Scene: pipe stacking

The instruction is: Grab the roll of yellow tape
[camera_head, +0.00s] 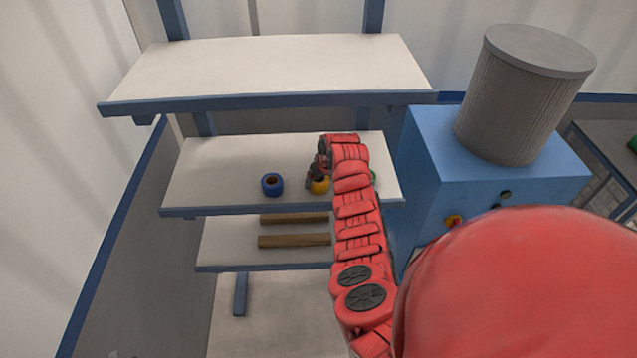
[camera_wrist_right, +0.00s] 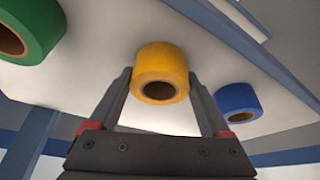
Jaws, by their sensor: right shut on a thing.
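The roll of yellow tape (camera_head: 319,187) sits on the middle shelf in the head view, partly hidden by my right arm. In the right wrist view the yellow roll (camera_wrist_right: 161,75) is between the two fingers of my right gripper (camera_wrist_right: 162,95), one finger on each side. The right gripper, at the end of my red right arm, is also at the yellow roll in the head view (camera_head: 316,180). It is shut on the roll. The roll appears to rest on the shelf still. My left gripper is not in view.
A blue roll (camera_head: 272,185) stands on the middle shelf (camera_head: 215,170) to the left, with clear shelf around it. A green roll (camera_head: 373,178) is just right of my arm, mostly hidden. A blue cabinet (camera_head: 500,150) stands at the right.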

